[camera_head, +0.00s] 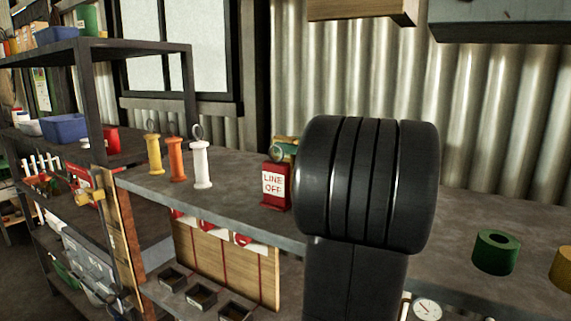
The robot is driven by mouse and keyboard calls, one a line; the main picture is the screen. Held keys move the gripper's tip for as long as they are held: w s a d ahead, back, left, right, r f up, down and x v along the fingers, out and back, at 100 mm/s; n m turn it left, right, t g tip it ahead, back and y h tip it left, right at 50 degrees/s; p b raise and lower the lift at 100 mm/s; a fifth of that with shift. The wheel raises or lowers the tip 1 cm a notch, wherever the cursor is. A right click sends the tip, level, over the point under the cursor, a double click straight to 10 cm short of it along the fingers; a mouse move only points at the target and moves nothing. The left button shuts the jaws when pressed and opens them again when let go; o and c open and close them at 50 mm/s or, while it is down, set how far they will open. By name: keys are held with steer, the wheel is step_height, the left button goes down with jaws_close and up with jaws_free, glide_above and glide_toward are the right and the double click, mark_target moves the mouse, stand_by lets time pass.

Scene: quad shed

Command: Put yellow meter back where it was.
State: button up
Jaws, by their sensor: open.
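No thing in the head view can be clearly told as the yellow meter. A yellow handle-shaped piece with a ring on top (154,153) stands upright at the left end of the grey bench (330,222). A yellow round piece (563,268) is cut off at the right edge. A white round dial (427,309) shows at the bottom, partly cut off; its body is hidden. My thick black arm link fills the centre right and hides part of the bench. My gripper is out of view.
Beside the yellow handle stand an orange one (176,161) and a white one (202,164). A red "LINE OFF" block (276,186) stands left of my arm. A green ring (496,252) sits at right. Small dark trays (202,297) lie below. Dark shelving (135,46) stands left.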

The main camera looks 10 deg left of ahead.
steer(key=x, duration=0.4)
steer(key=shift+w, duration=0.1)
steer(key=shift+c, duration=0.5)
jaws_close()
